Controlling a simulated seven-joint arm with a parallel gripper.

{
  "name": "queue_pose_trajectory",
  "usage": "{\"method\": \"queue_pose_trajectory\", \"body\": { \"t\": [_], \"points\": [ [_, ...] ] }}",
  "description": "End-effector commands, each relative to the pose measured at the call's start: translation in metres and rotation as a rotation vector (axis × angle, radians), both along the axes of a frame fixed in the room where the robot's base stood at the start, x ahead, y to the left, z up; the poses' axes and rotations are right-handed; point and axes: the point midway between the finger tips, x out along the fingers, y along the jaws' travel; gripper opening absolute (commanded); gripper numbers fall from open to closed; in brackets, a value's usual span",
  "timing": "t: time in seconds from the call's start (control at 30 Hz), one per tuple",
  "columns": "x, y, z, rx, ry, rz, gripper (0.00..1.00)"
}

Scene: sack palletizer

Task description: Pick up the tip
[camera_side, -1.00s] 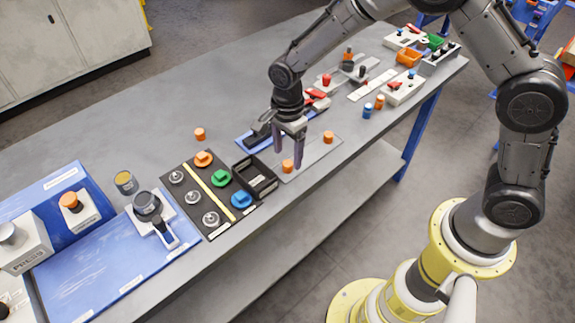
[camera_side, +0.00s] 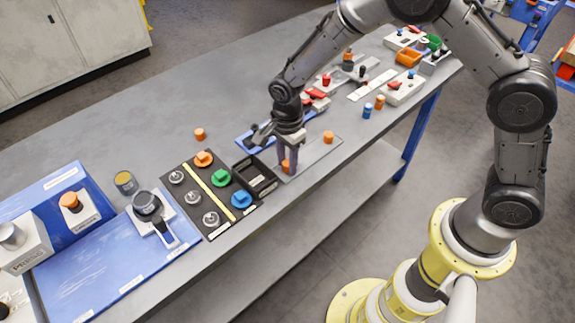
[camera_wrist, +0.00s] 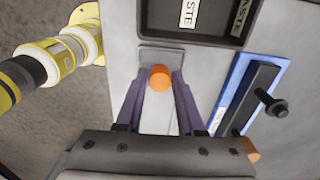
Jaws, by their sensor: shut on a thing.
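The tip, a short orange cylinder (camera_side: 286,166), stands near the front end of a light grey plate (camera_side: 311,156) on the table. In the wrist view its orange round top (camera_wrist: 159,78) shows between the fingertips. My gripper (camera_side: 287,164) is down over it, with the two dark purple fingers shut on its sides. In the wrist view the fingers (camera_wrist: 160,84) come in from left and right of it. The side view partly hides the tip behind a finger. The tip's lower end cannot be seen clearly.
A second orange cylinder (camera_side: 328,137) stands on the plate's far right. Another (camera_side: 200,134) stands on open table. A black waste bin (camera_side: 262,183) is close left of my gripper. A blue tray (camera_side: 246,140) with a black tool lies behind. The table's front edge is near.

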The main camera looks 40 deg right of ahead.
Motion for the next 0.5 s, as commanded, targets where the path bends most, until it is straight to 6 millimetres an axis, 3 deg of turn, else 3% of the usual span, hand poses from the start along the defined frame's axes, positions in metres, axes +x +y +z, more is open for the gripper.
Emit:
{"method": "queue_pose_trajectory", "body": {
  "t": [0.33,0.5],
  "points": [
    [0.0,0.0,0.003,0.0,-0.001,0.0,0.0],
    [0.001,0.0,0.017,0.001,-0.003,0.0,0.0]
  ]
}}
